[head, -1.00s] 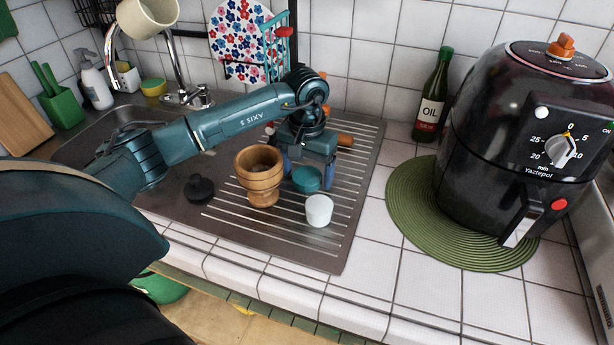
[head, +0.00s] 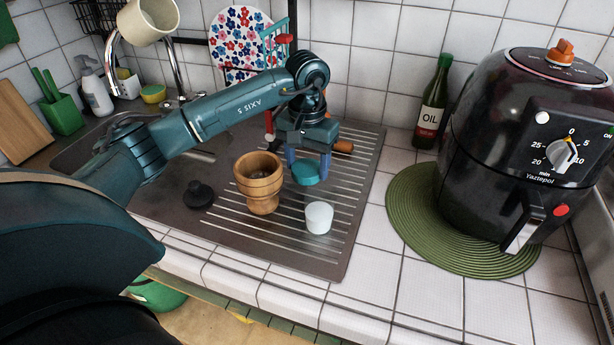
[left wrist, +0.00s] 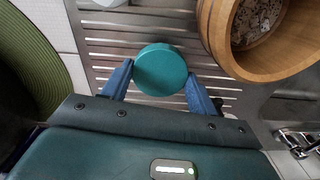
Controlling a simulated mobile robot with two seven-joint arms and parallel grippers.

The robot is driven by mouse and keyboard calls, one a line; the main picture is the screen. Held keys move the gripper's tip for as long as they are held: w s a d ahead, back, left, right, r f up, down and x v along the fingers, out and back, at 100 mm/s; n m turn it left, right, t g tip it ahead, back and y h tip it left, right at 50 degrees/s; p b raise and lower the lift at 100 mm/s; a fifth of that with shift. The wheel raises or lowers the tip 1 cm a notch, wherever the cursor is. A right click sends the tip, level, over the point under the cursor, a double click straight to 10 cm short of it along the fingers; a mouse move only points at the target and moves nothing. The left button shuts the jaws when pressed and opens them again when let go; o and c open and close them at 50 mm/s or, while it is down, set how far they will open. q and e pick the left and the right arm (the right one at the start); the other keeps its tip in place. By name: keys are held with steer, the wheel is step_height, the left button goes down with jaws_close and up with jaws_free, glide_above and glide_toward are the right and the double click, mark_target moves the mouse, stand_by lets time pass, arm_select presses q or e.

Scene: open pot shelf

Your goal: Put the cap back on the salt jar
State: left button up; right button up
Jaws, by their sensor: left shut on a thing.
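A round teal cap (head: 305,173) is held between the two blue fingers of my left gripper (head: 308,166), which is shut on it. It also shows between the fingertips in the left wrist view (left wrist: 160,70). The cap is a little above the ribbed drainboard. A small white jar (head: 319,218), which looks like the salt jar, stands upright on the drainboard, nearer the front edge than the cap and apart from it. Only a sliver of the jar shows at the top of the left wrist view (left wrist: 106,3). My right gripper is not in view.
A wooden mortar (head: 260,195) stands close to the left of the cap and jar. A black plug-like piece (head: 198,195) lies farther left. An oil bottle (head: 432,105), a green round mat (head: 420,235) and a black air fryer (head: 520,150) are at right. The front tiles are clear.

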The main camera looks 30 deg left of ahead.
mark_target(307, 167)
arm_select(q)
step_height(307, 167, up, 5)
steer(key=shift+f, duration=0.1)
steer(key=shift+r, duration=0.65)
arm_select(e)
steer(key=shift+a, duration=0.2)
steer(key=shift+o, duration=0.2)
